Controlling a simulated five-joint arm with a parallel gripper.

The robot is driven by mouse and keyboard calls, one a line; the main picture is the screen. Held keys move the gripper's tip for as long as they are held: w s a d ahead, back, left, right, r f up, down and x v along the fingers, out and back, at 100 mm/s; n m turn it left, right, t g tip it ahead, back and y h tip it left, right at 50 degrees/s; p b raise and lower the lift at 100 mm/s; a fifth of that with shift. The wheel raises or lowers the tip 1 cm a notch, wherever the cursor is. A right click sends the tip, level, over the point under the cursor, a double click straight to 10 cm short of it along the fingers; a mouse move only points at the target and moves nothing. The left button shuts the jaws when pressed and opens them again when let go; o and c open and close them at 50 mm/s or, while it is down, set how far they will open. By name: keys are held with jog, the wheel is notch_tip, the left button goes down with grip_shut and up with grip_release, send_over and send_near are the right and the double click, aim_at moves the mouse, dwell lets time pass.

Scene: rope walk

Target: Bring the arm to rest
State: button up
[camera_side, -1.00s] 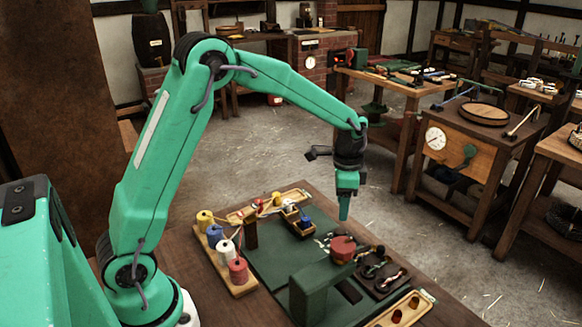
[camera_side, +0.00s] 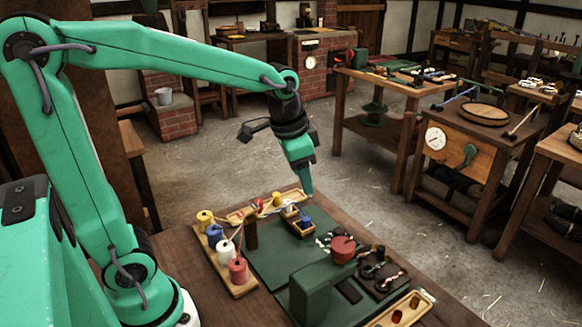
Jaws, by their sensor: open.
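My gripper (camera_side: 306,188) is at the end of my green arm, pointing down with a slight tilt. It hangs in the air over the far right side of the work table and appears empty. The jaws are seen edge-on, so the gap between them is hard to make out. Below it, a small wooden tray (camera_side: 288,222) holds a blue item (camera_side: 304,222). The height of the gripper above the tray is hard to judge from this one view.
A rack (camera_side: 243,289) carries yellow, blue, white and red spools. A green block (camera_side: 310,290), a red round piece (camera_side: 343,249) and dark holders (camera_side: 384,281) stand on the green mat (camera_side: 262,262). A long tray (camera_side: 410,308) lies at the front right.

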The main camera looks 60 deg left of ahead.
jog(key=s+r+n+t, duration=0.1)
jog(key=s+n+t, duration=0.1)
jog(key=s, duration=1)
jog(key=shift+s+r+n+t, duration=0.25)
jog(key=shift+s+n+t, duration=0.15)
jog(key=shift+n, duration=0.5)
